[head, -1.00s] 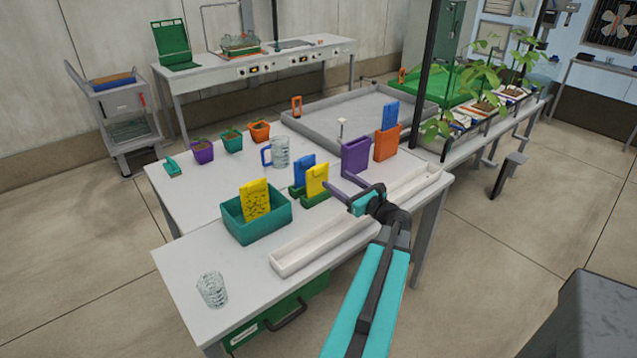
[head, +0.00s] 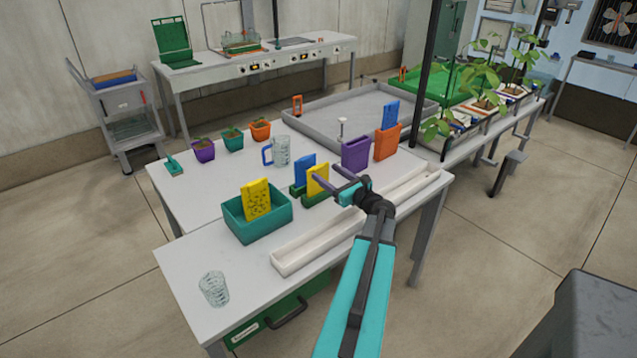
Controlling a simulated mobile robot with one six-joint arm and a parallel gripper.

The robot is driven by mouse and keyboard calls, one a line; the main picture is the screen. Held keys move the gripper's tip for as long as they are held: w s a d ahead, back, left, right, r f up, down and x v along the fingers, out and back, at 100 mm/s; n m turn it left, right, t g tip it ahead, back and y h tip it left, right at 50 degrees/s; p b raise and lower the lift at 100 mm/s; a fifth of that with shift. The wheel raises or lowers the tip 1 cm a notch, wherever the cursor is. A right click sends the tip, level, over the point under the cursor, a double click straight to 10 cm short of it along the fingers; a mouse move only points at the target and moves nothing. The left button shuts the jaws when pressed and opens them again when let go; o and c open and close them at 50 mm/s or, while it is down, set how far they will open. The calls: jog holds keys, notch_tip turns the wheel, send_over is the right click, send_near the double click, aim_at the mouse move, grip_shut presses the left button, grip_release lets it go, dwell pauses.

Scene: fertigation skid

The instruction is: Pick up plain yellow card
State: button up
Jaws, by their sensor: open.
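The plain yellow card (head: 318,187) stands upright in a low green holder (head: 312,200) near the middle of the table. A finger crosses in front of part of it. My gripper (head: 327,173) is open and empty, reaching in from the right with its two fingers spread at the card's upper part. One finger overlaps the card in the picture; I cannot tell if it touches. A second yellow card (head: 257,201), with dark markings, stands in a teal bin (head: 265,228) to the left.
A blue card (head: 305,167) stands just behind the plain card. A purple holder (head: 355,153) and an orange holder (head: 387,143) with a blue card stand to the right. A white trough (head: 300,258) lies in front, and a glass jug (head: 281,152) stands behind.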

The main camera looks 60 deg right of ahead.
aim_at(320, 168)
jog(key=shift+p+x, duration=0.75)
jog(key=shift+x, duration=1.4)
jog(key=shift+d, duration=0.1)
jog(key=c, duration=1.4)
jog(key=shift+r, duration=0.15)
notch_tip(320, 168, up, 10)
jog(key=b, duration=0.2)
jog(key=shift+f, duration=0.2)
